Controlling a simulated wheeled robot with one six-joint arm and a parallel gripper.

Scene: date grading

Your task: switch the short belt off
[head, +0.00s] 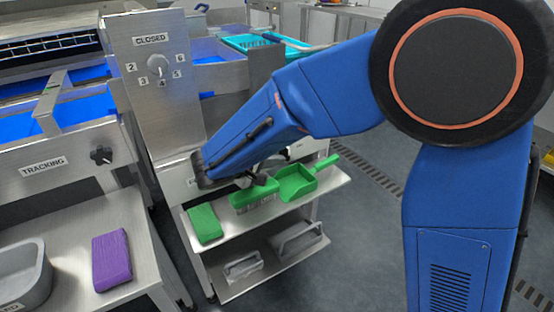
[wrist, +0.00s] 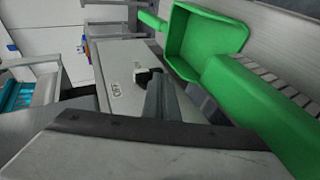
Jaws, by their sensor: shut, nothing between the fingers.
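In the wrist view a pale metal switch panel (wrist: 120,75) carries a label (wrist: 116,89) that appears to read OFF. A small black switch knob (wrist: 142,75) stands out from the panel beside it. My gripper (wrist: 157,88) is shut and empty, its fingertips right beside the knob; I cannot tell if they touch it. In the head view my gripper (head: 260,177) is at the front of the metal cabinet, just above the tool shelf. My arm hides the switch there. The belt it controls cannot be made out.
Close below my gripper, a green brush (head: 252,196), green scoop (head: 297,183) and green block (head: 205,224) lie on the shelf (head: 235,222). A numbered dial (head: 157,65) and a TRACKING knob (head: 101,155) are nearby. A purple block (head: 112,260) lies on the left bench.

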